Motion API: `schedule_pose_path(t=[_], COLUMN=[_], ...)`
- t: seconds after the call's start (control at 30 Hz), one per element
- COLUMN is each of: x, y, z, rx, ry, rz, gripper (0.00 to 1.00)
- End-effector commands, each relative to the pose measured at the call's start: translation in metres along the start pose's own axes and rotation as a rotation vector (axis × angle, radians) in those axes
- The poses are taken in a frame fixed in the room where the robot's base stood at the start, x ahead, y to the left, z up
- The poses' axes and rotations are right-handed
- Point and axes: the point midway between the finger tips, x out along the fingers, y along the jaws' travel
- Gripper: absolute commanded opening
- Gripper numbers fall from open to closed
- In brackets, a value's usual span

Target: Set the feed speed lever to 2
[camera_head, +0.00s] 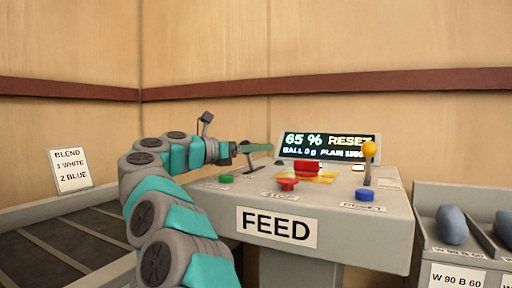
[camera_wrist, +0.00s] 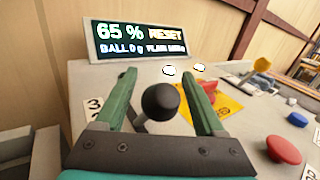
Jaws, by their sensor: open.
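The feed speed lever, with a round black knob (camera_wrist: 160,101), stands on the FEED console (camera_head: 225,192). In the wrist view the knob is between the two green fingers of my gripper (camera_wrist: 158,80), with a gap on each side. A scale label (camera_wrist: 93,106) with a 3 and a partly hidden digit lies left of the left finger. In the head view my gripper (camera_head: 262,148) is over the left rear of the console, where a thin dark lever shaft (camera_head: 249,162) shows below it. I cannot read the lever's setting.
A display (camera_head: 328,145) reads 65 % RESET. A yellow-knobbed lever (camera_head: 369,151), a red part on a yellow plate (camera_head: 306,168), a red STOP button (camera_head: 287,184), a blue button (camera_head: 365,194) and a green button (camera_head: 226,178) are on the console. Bins (camera_head: 470,258) stand right.

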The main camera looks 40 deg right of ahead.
Motion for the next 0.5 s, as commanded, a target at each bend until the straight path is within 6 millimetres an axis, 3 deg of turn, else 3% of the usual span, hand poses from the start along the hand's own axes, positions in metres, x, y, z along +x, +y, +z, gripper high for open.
schedule_pose_path(t=[0.1, 0.5], x=[-0.0003, -0.0005], y=[0.0001, 0.0001], z=[-0.0001, 0.0], rx=[0.0, 0.0], ry=[0.0, 0.0], rz=[0.0, 0.0], gripper=[0.71, 0.26])
